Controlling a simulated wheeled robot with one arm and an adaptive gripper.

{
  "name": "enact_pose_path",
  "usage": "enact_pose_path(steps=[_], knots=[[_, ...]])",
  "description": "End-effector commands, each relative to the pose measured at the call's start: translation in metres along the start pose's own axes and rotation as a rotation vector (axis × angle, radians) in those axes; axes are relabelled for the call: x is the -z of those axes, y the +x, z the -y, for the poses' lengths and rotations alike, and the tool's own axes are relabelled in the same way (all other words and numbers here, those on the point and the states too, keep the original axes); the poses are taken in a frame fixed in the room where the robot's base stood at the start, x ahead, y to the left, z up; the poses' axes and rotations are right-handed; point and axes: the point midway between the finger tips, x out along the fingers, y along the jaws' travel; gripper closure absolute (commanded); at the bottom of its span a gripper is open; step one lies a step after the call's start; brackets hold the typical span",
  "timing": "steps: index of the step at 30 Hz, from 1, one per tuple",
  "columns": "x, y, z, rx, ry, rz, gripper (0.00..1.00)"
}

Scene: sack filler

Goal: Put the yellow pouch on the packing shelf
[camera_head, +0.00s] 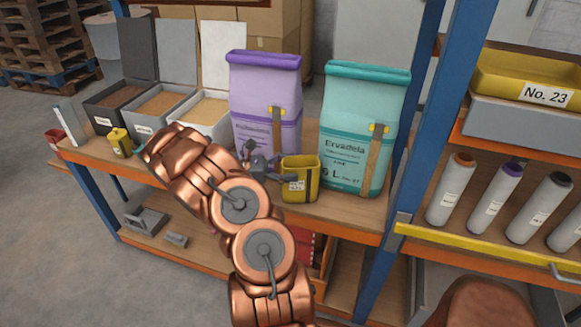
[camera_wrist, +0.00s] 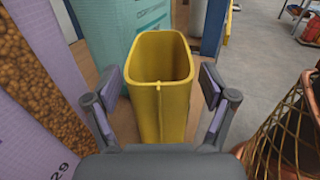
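A yellow open-topped pouch (camera_head: 300,180) with a dark band and a white label stands upright on the wooden bench in front of the purple and teal sacks. In the wrist view the yellow pouch (camera_wrist: 160,95) looks empty and stands between my fingers. My gripper (camera_head: 262,168) is at its left side in the head view. In the wrist view my gripper (camera_wrist: 160,108) is open, with one finger on each side of the pouch and a gap at the left. I cannot tell whether the right finger touches it. A smaller yellow item (camera_head: 119,142) stands farther left.
A purple sack (camera_head: 264,95) and a teal sack (camera_head: 365,115) stand close behind the pouch. Bins of grain (camera_head: 155,102) are at the left. A blue post (camera_head: 430,130) divides the bench from a rack with several white tubes (camera_head: 451,188) and a yellow tray (camera_head: 525,78).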

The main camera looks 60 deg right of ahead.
Motion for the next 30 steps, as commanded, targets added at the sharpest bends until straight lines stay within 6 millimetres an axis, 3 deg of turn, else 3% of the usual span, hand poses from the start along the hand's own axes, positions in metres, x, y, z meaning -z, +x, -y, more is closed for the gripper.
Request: enact_pose_path(steps=[11, 17, 30], knots=[[-0.005, 0.000, 0.000, 0.000, 0.000, 0.000, 0.14], [-0.001, -0.027, -0.001, -0.004, 0.000, -0.002, 0.14], [-0.002, -0.105, -0.001, -0.001, 0.001, -0.002, 0.14]])
